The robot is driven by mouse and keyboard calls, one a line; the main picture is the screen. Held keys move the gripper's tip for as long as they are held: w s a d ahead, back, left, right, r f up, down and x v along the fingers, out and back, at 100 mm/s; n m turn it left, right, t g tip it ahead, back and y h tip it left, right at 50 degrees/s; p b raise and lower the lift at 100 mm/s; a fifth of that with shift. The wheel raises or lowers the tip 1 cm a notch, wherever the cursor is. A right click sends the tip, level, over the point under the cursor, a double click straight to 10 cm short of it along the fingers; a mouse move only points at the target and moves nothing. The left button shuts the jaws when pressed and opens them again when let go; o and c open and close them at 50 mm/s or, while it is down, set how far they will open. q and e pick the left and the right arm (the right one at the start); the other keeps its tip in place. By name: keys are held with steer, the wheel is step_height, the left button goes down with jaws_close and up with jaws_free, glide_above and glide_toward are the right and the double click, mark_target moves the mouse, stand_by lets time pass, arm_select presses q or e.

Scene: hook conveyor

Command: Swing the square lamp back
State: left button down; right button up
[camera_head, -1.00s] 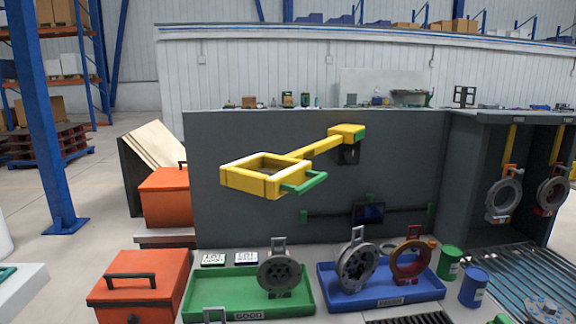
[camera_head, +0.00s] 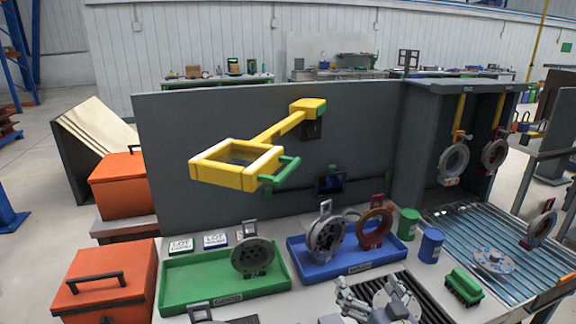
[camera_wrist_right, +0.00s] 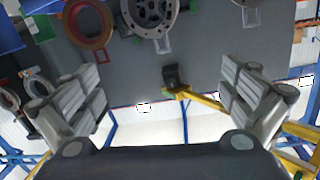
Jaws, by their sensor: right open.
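The square lamp is a yellow square frame (camera_head: 238,164) on a yellow arm with a green handle (camera_head: 281,171). Its arm runs from a bracket (camera_head: 308,109) on the grey wall panel out to the front left, over the green tray. My right gripper (camera_head: 378,298) is at the bottom of the head view, in front of the blue tray, below and right of the lamp, apart from it. It is open and empty. The right wrist view shows its two spread fingers (camera_wrist_right: 162,100) with the yellow lamp arm (camera_wrist_right: 205,101) beyond them. My left gripper is not in view.
A green tray (camera_head: 185,305) and a blue tray (camera_head: 300,270) hold round metal parts. Orange boxes (camera_head: 105,285) stand at the left. Green (camera_head: 408,223) and blue (camera_head: 431,245) cans stand right of the trays. A roller conveyor (camera_head: 450,215) with hanging rings is at the right.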

step_height(320, 180, up, 7)
steer(key=w+a+n+t+y, duration=0.1)
steer(key=w+a+y, duration=0.1)
steer(key=y, duration=0.1)
steer(key=n+g+y+p, duration=0.1)
steer(key=n+g+y, duration=0.8)
steer(key=n+y, duration=0.4)
glide_toward(291, 170)
steer(key=m+y, duration=0.1)
steer(key=p+x, duration=0.1)
steer(key=x, duration=0.2)
steer(key=p+x, duration=0.1)
steer(key=x, duration=0.2)
steer(key=p+x, duration=0.1)
steer(key=x, duration=0.2)
steer(key=shift+w+a+f, duration=0.15)
steer(key=shift+f, duration=0.1)
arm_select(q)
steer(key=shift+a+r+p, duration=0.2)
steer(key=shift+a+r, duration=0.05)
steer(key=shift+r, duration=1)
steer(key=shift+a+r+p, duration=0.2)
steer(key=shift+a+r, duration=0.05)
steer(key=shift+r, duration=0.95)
arm_select(e)
steer(key=shift+x, duration=0.75)
steer(key=shift+f, duration=0.1)
steer(key=shift+c, duration=0.2)
